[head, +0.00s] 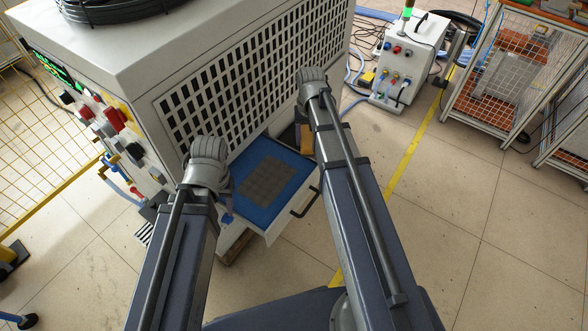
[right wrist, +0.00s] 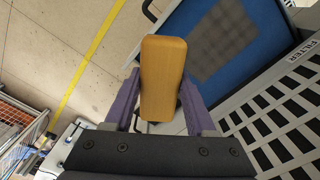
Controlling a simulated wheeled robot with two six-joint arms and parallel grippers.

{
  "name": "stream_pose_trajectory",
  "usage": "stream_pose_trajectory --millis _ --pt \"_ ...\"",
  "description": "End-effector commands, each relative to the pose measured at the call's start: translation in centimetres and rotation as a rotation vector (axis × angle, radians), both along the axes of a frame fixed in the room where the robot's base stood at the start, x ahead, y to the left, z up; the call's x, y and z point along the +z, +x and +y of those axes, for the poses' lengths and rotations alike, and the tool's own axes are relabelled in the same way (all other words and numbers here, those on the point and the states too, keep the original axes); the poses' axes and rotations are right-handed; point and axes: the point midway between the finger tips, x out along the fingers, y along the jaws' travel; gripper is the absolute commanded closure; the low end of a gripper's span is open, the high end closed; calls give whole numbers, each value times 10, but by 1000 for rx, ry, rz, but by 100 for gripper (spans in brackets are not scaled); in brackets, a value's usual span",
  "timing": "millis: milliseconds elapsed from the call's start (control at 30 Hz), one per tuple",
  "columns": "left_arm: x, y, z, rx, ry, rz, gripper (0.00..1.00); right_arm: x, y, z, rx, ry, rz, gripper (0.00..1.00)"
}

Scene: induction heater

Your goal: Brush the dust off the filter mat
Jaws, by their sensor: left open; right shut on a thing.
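The filter mat (head: 237,162) is blue and lies in the pulled-out drawer at the foot of the white machine. A grey dust patch (head: 268,184) covers its middle. The mat (right wrist: 262,62) and dust (right wrist: 222,42) also show in the right wrist view. My right gripper (right wrist: 160,112) is shut on a brush with a wooden body (right wrist: 163,70), held beside the drawer. Its bristles are hidden. In the head view a bit of the brush (head: 306,141) shows past my right arm. My left gripper (head: 227,214) is open near the drawer's left edge, mostly hidden by its arm.
The drawer (head: 272,232) has a white front with a black handle (head: 306,203). The machine's slotted grille (head: 250,75) rises behind it. A small white unit (head: 408,60) with hoses and wire-mesh carts (head: 512,65) stand at the right. Floor right of the drawer is clear.

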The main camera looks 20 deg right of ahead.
Motion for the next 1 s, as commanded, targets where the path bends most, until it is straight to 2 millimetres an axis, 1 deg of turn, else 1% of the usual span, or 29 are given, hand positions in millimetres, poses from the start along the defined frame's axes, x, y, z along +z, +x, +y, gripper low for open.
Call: stream_pose_trajectory --millis 33,100,200,300,467,767,867,1000 --pt "-31 0 0 0 0 0 53 -31 4 7 25 0 0 89" --pt "-48 0 0 0 0 0 53 -49 6 14 57 0 0 89" --pt "-69 0 0 0 0 0 53 -69 10 24 95 0 0 89" --pt "-83 0 0 0 0 0 53 -83 12 31 124 0 0 89" --pt "-94 0 0 0 0 0 53 -94 14 38 151 0 0 89" --pt "-96 0 0 0 0 0 53 -96 14 39 159 0 0 89" --pt "-101 0 0 0 0 0 53 -101 14 39 158 0 0 89" --pt "-112 0 0 0 0 0 53 -112 14 39 158 0 0 89"
